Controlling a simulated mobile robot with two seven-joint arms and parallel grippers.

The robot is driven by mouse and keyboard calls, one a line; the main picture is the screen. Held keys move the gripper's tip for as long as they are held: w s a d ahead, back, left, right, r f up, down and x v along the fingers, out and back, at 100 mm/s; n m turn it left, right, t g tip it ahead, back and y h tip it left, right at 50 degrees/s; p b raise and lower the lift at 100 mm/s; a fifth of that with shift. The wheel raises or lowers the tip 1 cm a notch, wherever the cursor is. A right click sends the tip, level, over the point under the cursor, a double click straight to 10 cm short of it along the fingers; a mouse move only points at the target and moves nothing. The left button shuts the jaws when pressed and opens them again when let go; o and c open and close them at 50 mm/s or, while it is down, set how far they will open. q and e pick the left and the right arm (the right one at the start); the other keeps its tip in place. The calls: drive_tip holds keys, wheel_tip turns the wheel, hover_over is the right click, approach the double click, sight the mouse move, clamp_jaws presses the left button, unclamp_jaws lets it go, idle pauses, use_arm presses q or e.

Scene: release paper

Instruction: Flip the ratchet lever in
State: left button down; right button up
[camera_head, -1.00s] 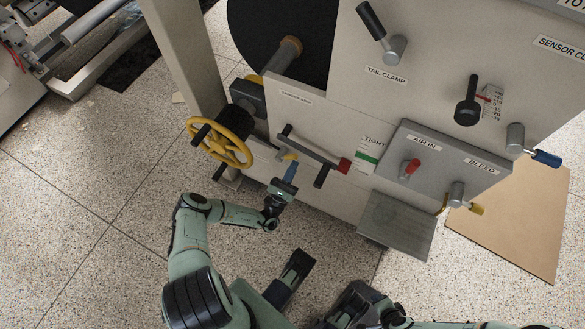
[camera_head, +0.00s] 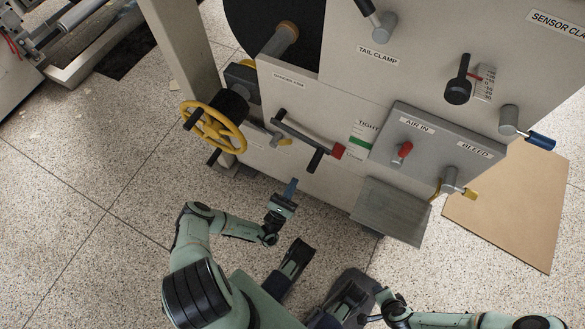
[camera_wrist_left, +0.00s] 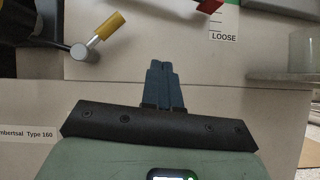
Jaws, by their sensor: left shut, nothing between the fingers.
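A small lever with a yellow handle (camera_head: 285,142) and a grey pivot sits on the machine's lower front panel, right of the yellow handwheel. I take it for the ratchet lever. In the left wrist view its yellow handle (camera_wrist_left: 106,26) points up and right from the round grey pivot (camera_wrist_left: 80,52). My left gripper (camera_head: 291,186) is below and in front of it, apart from the panel, with its blue fingers pointing up. In the left wrist view the gripper's fingers (camera_wrist_left: 162,84) are together and empty, right of and below the lever. My right arm shows at bottom right, but no right fingers show.
A yellow handwheel (camera_head: 213,127) stands out left of the lever. A long dark bar with a red end (camera_head: 338,151) sticks out just right of it. A grey ledge (camera_head: 392,210) juts out further right. The floor before the panel is clear.

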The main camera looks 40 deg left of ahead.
use_arm(q)
drive_tip(key=shift+s+d+f, duration=0.45)
drive_tip(key=shift+s+d, duration=0.15)
drive_tip(key=shift+s, duration=0.2)
